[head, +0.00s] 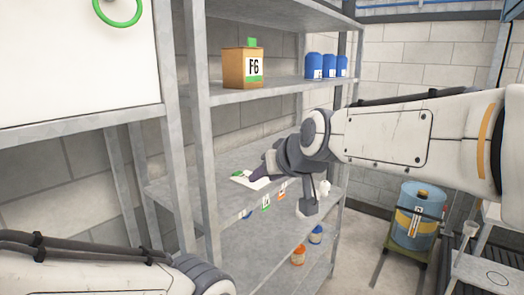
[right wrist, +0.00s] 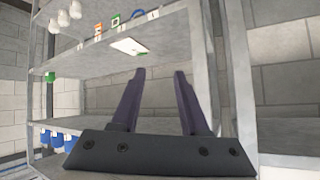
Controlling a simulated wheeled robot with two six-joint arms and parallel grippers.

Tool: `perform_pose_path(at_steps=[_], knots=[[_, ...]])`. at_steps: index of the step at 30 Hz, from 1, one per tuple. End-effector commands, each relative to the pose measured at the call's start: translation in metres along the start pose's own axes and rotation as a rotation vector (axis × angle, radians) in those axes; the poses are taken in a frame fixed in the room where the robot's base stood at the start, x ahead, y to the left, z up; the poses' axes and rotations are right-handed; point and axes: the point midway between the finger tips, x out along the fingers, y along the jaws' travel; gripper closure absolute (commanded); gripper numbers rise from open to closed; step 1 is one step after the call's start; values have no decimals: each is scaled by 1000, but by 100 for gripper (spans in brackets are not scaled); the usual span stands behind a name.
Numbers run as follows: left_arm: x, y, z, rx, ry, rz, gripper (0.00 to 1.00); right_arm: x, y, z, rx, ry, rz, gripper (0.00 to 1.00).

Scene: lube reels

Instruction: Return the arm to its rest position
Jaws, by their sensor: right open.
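My right arm reaches in from the right in the head view. My right gripper (head: 257,174) is over the middle shelf (head: 165,190), beside a white card (head: 246,181) with a green mark. In the right wrist view the two dark fingers of the gripper (right wrist: 159,74) stand apart with nothing between them. The card (right wrist: 129,46) shows beyond the fingertips, apart from them. Of my left arm, only a link shows at the lower left of the head view; its gripper is out of frame.
A grey metal rack holds a box marked F6 (head: 243,68) and blue canisters (head: 314,66) on the upper shelf. An orange-lidded jar (head: 298,256) and a blue one (head: 316,234) stand lower. A rack post (head: 201,130) is left of the gripper. A blue drum (head: 419,215) stands right.

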Motion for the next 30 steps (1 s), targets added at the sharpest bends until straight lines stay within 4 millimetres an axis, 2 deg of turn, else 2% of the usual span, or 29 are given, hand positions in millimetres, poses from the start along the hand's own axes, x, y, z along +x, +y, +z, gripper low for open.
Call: perform_pose_path(at_steps=[1, 3, 6, 9, 12, 18, 25, 30], knots=[[0, 0, 0, 0, 0, 0, 50, 12, 24, 32, 24, -69, 46, 56], [0, 0, 0, 0, 0, 0, 50, 23, 53, 77, 53, -159, 101, 56], [0, 0, 0, 0, 0, 0, 50, 28, 85, 136, 94, -275, 164, 56], [0, 0, 0, 0, 0, 0, 50, 27, 105, 181, 126, -362, 206, 56], [0, 0, 0, 0, 0, 0, 50, 22, 118, 217, 152, -431, 236, 56], [0, 0, 0, 0, 0, 0, 50, 9, 134, 276, 199, -547, 277, 56], [0, 0, 0, 0, 0, 0, 50, -11, 143, 334, 248, -662, 310, 56], [18, -1, 1, -1, 0, 0, 50, -4, 112, 343, 170, -691, 248, 56]])
